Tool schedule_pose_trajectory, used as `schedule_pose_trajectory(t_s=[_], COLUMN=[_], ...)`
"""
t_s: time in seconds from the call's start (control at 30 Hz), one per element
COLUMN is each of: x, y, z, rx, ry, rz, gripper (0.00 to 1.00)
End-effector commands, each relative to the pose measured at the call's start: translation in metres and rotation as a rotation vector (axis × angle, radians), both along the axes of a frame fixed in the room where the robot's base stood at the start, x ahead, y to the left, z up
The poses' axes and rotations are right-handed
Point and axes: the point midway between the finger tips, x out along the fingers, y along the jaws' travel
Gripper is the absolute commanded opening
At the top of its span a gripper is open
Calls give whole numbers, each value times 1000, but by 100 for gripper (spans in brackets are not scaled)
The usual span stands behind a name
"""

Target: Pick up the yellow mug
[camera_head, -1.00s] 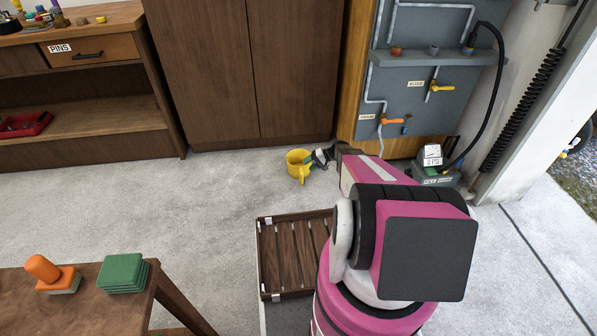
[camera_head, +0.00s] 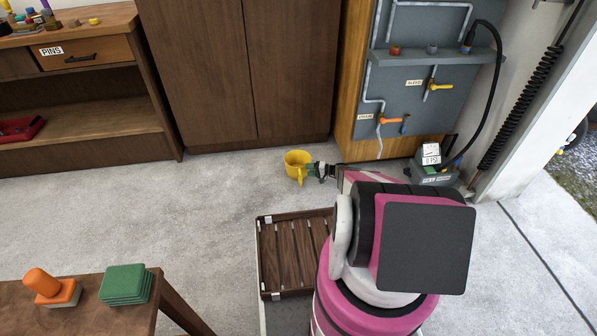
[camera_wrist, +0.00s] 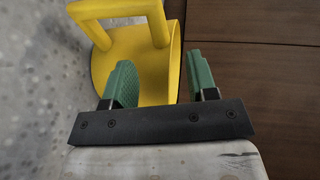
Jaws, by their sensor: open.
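The yellow mug (camera_head: 294,158) stands on the grey concrete floor in front of the brown cabinet in the head view. My gripper (camera_head: 314,169) is close at its right side. In the wrist view the mug (camera_wrist: 150,75) fills the upper middle, with its square handle at the upper left. My open gripper (camera_wrist: 162,74) has two green fingers. The left finger overlaps the mug's body in the picture, and the right finger lies just past its right edge. I cannot tell whether either finger touches the mug.
Cabinet doors (camera_head: 240,65) stand behind the mug. A slatted wooden crate (camera_head: 268,255) lies nearer, below the mug in the picture. A grey box (camera_head: 432,175) is on the floor at right. A table (camera_head: 95,318) is at lower left. Floor left of the mug is clear.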

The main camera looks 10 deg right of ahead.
Motion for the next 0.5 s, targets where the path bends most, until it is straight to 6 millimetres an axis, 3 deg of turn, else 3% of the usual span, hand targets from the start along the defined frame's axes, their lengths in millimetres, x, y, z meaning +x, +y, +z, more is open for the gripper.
schedule_pose_trajectory(t_s=[0.5], x=[8], y=[51], z=[-9], rx=[0], ry=[1], rz=[1], gripper=[53])
